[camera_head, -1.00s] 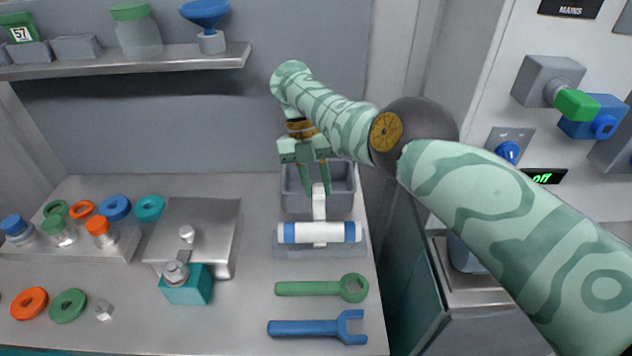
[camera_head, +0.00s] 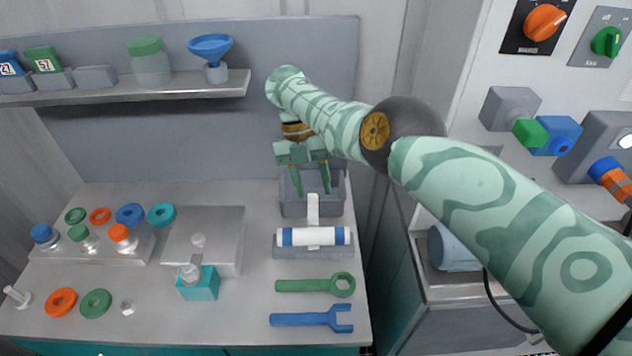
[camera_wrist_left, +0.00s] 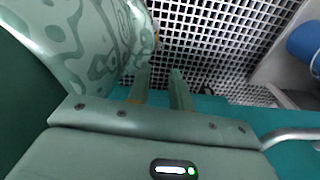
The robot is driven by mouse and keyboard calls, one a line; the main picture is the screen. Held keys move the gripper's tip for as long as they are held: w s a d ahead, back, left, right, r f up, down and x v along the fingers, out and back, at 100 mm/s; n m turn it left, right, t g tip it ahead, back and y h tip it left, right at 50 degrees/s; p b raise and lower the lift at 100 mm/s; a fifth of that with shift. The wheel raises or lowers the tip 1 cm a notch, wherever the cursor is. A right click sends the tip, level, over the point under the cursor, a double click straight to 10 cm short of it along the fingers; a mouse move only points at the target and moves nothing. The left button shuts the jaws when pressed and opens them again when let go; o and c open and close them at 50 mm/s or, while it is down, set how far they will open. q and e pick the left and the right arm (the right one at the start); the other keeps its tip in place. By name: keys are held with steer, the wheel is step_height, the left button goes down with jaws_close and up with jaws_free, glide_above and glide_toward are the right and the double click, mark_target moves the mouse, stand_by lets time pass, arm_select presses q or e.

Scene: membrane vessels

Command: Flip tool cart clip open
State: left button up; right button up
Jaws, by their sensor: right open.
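A white upright strap or lever (camera_head: 313,208) crosses a white roller with blue bands (camera_head: 300,237), which rests on a grey block (camera_head: 287,252) on the bench; this looks like the clip. Whether it is latched I cannot tell. My right gripper (camera_head: 312,189) points down just behind it, its two green fingers apart, with the lever's top near and between the tips. I see no contact. My left gripper (camera_wrist_left: 160,75) shows only in the left wrist view, fingers apart and empty, above a floor grating.
A grey bin (camera_head: 292,205) stands behind the clip. A green wrench (camera_head: 305,285) and a blue wrench (camera_head: 300,319) lie in front. A teal block (camera_head: 198,286), a metal box (camera_head: 222,220) and several rings and jars are to the left. A shelf (camera_head: 170,88) hangs above.

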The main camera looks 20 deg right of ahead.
arm_select(q)
step_height(320, 180, up, 27)
steer(key=w+p, duration=0.2)
steer(key=p, duration=2.3)
steer(key=shift+w+t+p, duration=0.2)
steer(key=shift+t+p, duration=0.1)
steer(key=shift+p, duration=0.05)
arm_select(e)
steer(key=s+a+r, duration=0.2)
steer(key=s+r, duration=0.4)
steer(key=s, duration=0.5)
steer(key=shift+a+r, duration=0.25)
steer(key=shift+a, duration=0.05)
arm_select(q)
steer(key=shift+r, duration=0.1)
